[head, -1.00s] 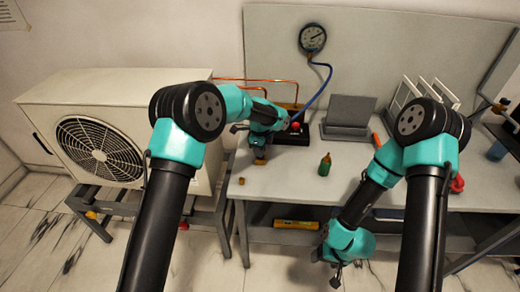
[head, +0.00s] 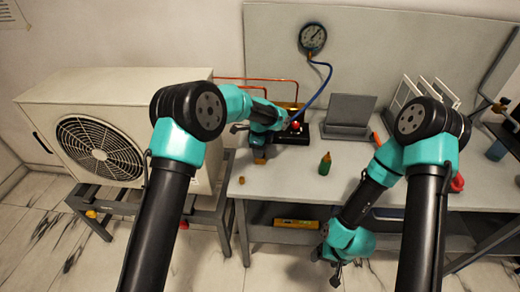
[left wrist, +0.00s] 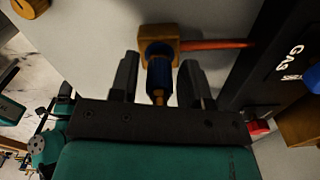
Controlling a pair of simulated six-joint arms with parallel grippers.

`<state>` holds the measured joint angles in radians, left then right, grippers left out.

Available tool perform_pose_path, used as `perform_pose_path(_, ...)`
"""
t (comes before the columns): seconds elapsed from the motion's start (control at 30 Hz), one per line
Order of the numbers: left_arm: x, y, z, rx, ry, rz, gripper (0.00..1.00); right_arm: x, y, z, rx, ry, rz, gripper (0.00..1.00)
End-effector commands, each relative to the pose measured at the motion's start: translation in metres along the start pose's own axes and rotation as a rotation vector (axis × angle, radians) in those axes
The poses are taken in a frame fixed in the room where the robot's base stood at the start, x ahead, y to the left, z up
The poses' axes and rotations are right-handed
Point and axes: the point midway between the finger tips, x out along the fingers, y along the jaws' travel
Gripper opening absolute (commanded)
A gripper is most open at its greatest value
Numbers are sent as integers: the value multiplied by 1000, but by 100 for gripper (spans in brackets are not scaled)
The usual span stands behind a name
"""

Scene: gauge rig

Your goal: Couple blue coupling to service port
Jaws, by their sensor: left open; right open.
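In the left wrist view the blue coupling (left wrist: 159,76) sits between the fingers of my left gripper (left wrist: 160,62), its end against a brass block (left wrist: 159,40) that looks like the service port. I cannot tell how deeply they engage. The fingers stand open, with a gap on each side of the coupling. In the head view my left gripper (head: 258,152) is low over the bench's left part, and its wrist mostly hides the coupling and port. My right gripper (head: 337,277) hangs open and empty in front of the bench, below its top.
A blue hose (head: 322,88) runs from the wall gauge (head: 313,37) down behind my left wrist. A green bottle (head: 325,165) and small brass cap (head: 242,180) stand on the bench (head: 285,184). A grey panel (head: 350,108) and white rack (head: 410,92) are behind. The outdoor unit (head: 40,95) is left.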

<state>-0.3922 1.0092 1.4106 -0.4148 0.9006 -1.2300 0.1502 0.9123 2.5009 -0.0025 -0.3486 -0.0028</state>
Motion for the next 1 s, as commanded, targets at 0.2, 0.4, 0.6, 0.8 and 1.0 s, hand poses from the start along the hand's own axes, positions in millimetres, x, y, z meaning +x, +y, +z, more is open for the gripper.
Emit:
perform_pose_path(0.2,0,0,0,0,0,0,64,0,0,0,0,0,0,73)
perform_pose_path(0.4,0,0,0,0,0,0,71,0,0,0,0,0,0,73)
perform_pose_path(0.6,-3,0,0,0,0,-1,71,0,0,0,0,0,0,73)
perform_pose_path(0.8,-23,-1,0,-1,0,-3,71,0,0,0,0,0,0,73)
perform_pose_path(1.0,-58,0,0,0,0,-3,71,0,0,0,0,0,0,73)
